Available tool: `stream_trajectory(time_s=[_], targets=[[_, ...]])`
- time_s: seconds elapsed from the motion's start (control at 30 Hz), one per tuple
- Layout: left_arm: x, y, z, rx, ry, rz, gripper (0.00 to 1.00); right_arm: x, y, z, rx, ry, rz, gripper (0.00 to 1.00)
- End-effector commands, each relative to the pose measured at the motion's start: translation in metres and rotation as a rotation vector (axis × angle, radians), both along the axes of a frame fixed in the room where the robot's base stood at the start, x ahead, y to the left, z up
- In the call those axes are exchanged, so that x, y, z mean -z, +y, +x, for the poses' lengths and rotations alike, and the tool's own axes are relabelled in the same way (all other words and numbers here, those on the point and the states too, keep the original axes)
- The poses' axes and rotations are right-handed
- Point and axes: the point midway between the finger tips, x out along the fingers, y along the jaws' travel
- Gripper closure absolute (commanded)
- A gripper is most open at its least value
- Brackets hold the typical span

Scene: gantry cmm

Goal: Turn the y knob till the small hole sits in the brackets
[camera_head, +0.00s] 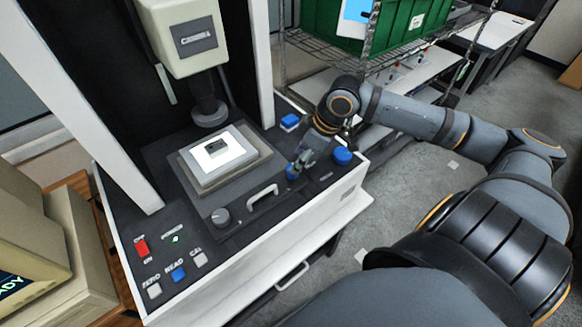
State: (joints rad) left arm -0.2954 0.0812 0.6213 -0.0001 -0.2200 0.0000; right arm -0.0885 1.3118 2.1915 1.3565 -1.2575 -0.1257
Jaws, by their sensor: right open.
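The machine carries several blue knobs on its right side: one at the back (289,121), a large one (342,155) at the right edge, and a small blue piece (292,173) at my right gripper's fingertips. I cannot read which is the y knob. My right gripper (298,166) is open, pointing down at the small blue piece; whether it touches is unclear. My left gripper is out of view.
A dark round knob (220,216) and a white handle (262,195) sit in front of the stage. A red switch (141,246) and a blue button (178,273) are front left. A monitor (25,262) is cut off at left. A green crate (410,22) stands behind.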

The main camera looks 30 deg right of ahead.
Motion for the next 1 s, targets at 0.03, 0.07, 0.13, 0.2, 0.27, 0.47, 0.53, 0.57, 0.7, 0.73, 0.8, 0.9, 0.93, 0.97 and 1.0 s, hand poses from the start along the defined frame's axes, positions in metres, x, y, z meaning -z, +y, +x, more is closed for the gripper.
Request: stream_trajectory(time_s=[0.03,0.07,0.13,0.2,0.27,0.47,0.53,0.57,0.7,0.73,0.8,0.9,0.93,0.97,1.0], targets=[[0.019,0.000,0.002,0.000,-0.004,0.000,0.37,0.013,0.004,0.003,-0.001,-0.006,0.009,0.46],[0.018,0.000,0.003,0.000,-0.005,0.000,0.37,0.013,0.005,0.004,-0.002,-0.005,0.009,0.46],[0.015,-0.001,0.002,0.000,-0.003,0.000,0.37,0.016,0.006,0.006,0.000,-0.005,0.008,0.46],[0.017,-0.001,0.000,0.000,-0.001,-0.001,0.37,0.023,0.008,0.008,-0.002,-0.004,0.008,0.46],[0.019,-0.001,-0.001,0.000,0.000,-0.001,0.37,0.028,0.010,0.009,0.000,-0.002,0.009,0.46],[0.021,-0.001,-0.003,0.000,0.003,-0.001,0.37,0.046,0.014,0.015,-0.001,-0.001,0.003,0.46],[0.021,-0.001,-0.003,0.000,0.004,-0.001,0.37,0.049,0.014,0.016,0.000,-0.001,0.002,0.46],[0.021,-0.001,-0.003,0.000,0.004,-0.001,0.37,0.051,0.015,0.016,-0.001,-0.001,0.002,0.46],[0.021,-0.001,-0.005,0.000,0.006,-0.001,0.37,0.053,0.015,0.017,-0.002,0.000,-0.001,0.46],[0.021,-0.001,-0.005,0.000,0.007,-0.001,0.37,0.053,0.015,0.017,-0.002,0.000,-0.001,0.46],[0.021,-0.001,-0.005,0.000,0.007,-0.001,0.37,0.053,0.015,0.017,-0.002,0.000,-0.001,0.46],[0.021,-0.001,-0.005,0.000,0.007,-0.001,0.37,0.053,0.015,0.016,-0.002,0.000,-0.001,0.49],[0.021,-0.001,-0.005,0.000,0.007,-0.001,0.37,0.053,0.015,0.016,-0.002,0.000,-0.001,0.53],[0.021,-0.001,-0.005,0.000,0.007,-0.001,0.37,0.053,0.015,0.016,-0.002,0.000,-0.001,0.57],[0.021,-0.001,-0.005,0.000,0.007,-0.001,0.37,0.053,0.015,0.016,-0.002,0.000,-0.001,0.62]])
